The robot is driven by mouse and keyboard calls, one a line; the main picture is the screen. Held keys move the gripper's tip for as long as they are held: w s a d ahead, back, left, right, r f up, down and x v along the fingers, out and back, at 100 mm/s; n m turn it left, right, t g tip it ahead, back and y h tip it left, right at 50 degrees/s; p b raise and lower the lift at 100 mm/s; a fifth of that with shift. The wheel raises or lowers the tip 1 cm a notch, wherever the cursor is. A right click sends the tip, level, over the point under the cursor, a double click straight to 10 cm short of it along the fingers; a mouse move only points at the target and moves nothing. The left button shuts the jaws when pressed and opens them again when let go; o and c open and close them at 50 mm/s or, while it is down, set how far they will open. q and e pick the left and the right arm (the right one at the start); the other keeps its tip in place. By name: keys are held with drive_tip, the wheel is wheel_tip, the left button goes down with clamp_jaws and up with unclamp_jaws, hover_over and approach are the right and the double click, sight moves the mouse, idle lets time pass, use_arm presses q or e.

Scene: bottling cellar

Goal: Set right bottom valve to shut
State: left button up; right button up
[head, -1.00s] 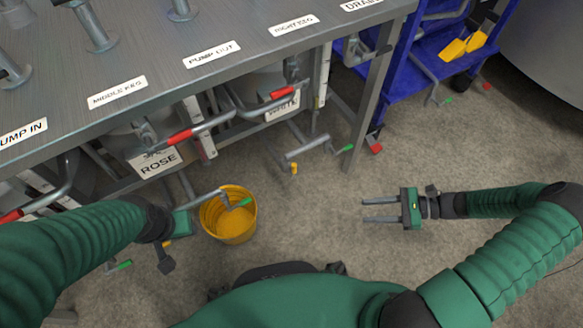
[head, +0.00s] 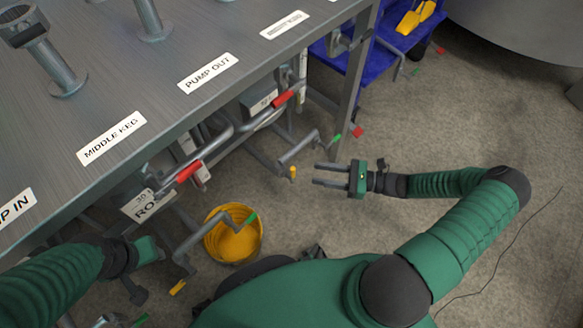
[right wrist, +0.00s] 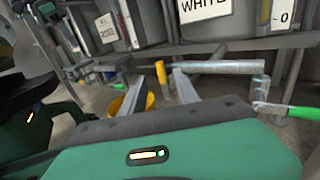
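The lower pipe at right, under the bench (head: 298,148), has a lever with a green grip (head: 337,139) at its right end and a yellow-tipped spout (head: 293,172). In the right wrist view, this grey pipe (right wrist: 225,67) runs level beyond the fingers, with the green grip (right wrist: 300,112) at right. My right gripper (head: 318,174) is open and empty, its fingers pointing left, just right of the yellow spout and below the green grip. It also shows open in the right wrist view (right wrist: 170,70). My left gripper (head: 150,250) is at lower left; its fingers cannot be made out.
A yellow bucket (head: 233,238) stands on the floor, with another green-gripped lever (head: 252,217) over it. Red-gripped levers (head: 189,172) stick out under the bench edge. A bench leg (head: 352,85) and a blue rack (head: 350,62) stand behind.

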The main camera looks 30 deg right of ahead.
drive_tip(key=b+x, duration=0.1)
drive_tip(key=x, duration=0.7)
drive_tip(key=shift+w+a+f, duration=0.1)
drive_tip(key=shift+w+a, duration=0.05)
drive_tip(key=shift+w, duration=0.05)
drive_tip(key=shift+w+a, duration=0.15)
drive_tip(key=shift+a, duration=0.15)
drive_tip(key=shift+c, duration=0.5)
clamp_jaws()
drive_tip(key=shift+d, duration=0.1)
